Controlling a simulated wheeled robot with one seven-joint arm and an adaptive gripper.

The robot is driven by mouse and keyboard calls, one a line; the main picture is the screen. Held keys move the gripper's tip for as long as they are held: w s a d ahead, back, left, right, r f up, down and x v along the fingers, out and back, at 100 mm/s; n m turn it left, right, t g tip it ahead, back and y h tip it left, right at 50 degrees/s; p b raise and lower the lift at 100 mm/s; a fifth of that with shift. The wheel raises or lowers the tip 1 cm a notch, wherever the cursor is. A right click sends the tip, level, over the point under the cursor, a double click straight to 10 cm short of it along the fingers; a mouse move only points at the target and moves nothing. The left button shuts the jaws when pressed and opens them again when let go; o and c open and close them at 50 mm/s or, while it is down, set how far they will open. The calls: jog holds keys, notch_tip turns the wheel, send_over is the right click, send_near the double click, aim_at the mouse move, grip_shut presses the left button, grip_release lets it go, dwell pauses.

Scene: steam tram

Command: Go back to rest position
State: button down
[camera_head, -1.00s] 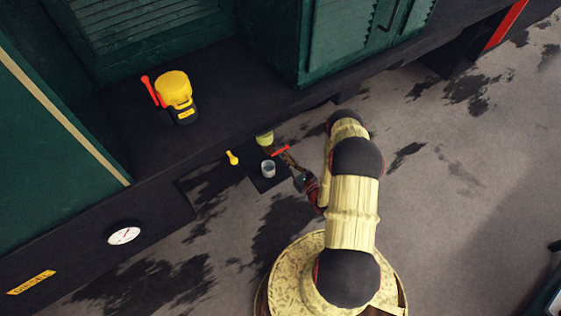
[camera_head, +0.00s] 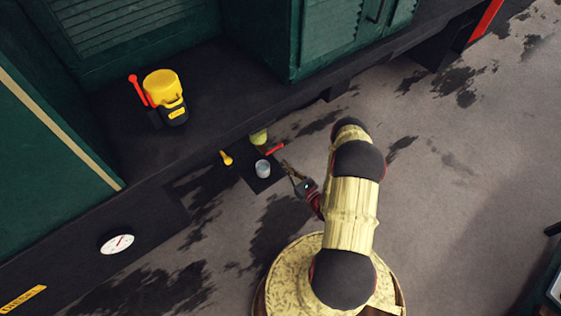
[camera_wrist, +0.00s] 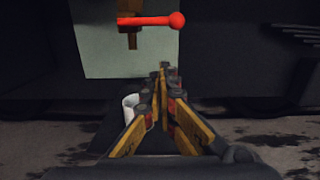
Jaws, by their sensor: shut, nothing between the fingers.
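My gripper (camera_head: 290,170) is in the head view beside the small dark step, its fingers together and empty. In the wrist view my gripper (camera_wrist: 163,72) points forward with its fingertips meeting, below a red-knobbed lever (camera_wrist: 155,20) on a pale panel. The lever's red bar (camera_head: 274,149) also shows in the head view, just beyond the fingertips. I cannot tell for sure whether they touch it; a small gap seems to show.
A grey cup (camera_head: 263,168) stands on the dark step (camera_head: 268,183), near a yellow knob (camera_head: 226,157). A yellow-and-black device (camera_head: 165,97) with a red handle sits on the ledge (camera_head: 225,95). A white gauge (camera_head: 117,244) is at lower left. Stained floor (camera_head: 450,190) is open at right.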

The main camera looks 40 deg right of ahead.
jog(key=s+p, duration=0.1)
jog(key=s, duration=0.6)
jog(key=shift+s+d+p, duration=0.15)
jog(key=shift+d+p, duration=0.05)
jog(key=shift+p, duration=0.1)
